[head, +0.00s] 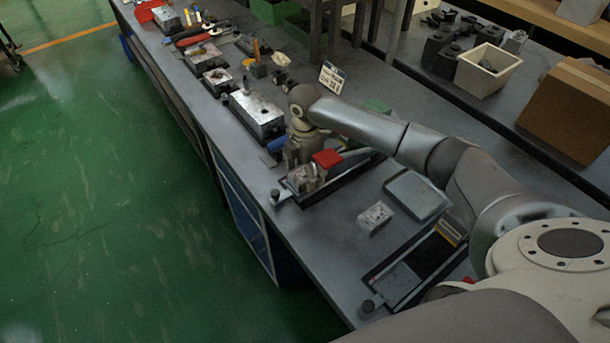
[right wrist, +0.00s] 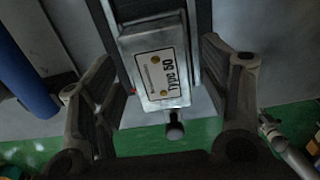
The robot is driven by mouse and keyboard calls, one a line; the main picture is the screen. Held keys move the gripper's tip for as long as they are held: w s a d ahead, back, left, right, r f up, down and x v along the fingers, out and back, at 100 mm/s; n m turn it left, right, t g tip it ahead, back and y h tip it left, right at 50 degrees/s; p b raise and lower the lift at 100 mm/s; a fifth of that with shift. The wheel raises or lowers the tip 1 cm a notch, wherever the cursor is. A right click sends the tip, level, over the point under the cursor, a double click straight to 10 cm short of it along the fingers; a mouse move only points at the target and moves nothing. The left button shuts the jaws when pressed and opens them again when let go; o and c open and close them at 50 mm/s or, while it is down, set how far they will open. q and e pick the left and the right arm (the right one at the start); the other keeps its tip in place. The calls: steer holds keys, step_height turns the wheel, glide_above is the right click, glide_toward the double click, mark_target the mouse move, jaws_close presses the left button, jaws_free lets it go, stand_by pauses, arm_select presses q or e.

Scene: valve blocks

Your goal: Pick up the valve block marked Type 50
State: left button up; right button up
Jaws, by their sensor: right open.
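The valve block marked Type 50 (right wrist: 160,65) shows in the right wrist view as a grey metal block with a white label and yellow dots. It sits in a dark fixture with a round knob (right wrist: 175,130) at its near end. In the head view the block (head: 303,179) is partly hidden under my right gripper (head: 302,158). In the right wrist view my right gripper (right wrist: 160,72) is open, with one finger on each side of the block and visible gaps to it. My left gripper is not in view.
A smaller silver block (head: 375,218) and a flat grey tray (head: 416,194) lie on the bench to the right. A large metal block (head: 257,115) and a blue cylinder (right wrist: 25,82) are close to the gripper. The bench edge drops to the green floor.

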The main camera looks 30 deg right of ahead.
steer(key=shift+f, duration=0.5)
steer(key=c, duration=1.4)
